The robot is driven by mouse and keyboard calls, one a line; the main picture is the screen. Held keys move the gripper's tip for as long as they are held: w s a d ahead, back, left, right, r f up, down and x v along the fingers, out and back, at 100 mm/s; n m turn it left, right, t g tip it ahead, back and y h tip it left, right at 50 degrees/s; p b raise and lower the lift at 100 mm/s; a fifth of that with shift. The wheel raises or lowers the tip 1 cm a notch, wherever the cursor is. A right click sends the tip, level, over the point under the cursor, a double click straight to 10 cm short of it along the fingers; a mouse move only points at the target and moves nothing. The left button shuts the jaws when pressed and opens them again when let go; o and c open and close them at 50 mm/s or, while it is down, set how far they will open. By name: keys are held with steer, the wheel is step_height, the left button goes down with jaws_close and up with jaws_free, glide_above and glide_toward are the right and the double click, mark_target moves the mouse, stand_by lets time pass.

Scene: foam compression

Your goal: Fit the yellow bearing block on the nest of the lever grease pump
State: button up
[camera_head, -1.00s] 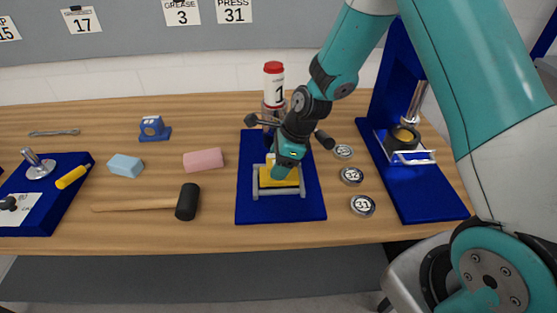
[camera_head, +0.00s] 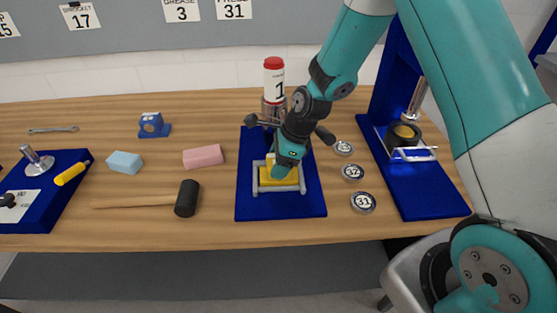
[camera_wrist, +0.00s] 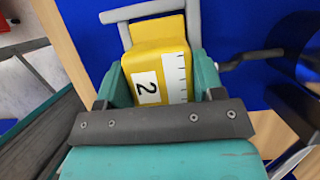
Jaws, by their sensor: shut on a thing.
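The yellow bearing block (camera_head: 278,180) sits at the grey frame of the nest (camera_head: 279,191) on the blue base (camera_head: 245,205) of the lever grease pump. In the wrist view the yellow block (camera_wrist: 160,65) shows a label "2" and a ruler scale. My gripper (camera_head: 283,171) is shut on it, with teal fingers (camera_wrist: 158,82) on both sides. The grey frame (camera_wrist: 140,12) shows at the block's far end. Whether the block is fully seated cannot be told. The pump's red-capped cylinder (camera_head: 273,78) stands behind, marked "1".
A black mallet (camera_head: 187,199), a pink block (camera_head: 203,156) and a light blue block (camera_head: 124,162) lie to the left. Numbered round tins (camera_head: 352,172) lie to the right, before the blue press (camera_head: 425,195). A blue bearing block (camera_head: 152,125) stands at the back left.

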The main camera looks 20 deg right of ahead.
steer(key=o, duration=1.4)
steer(key=shift+c, duration=0.2)
step_height(320, 180, up, 20)
steer(key=b, duration=0.1)
steer(key=shift+b, duration=0.35)
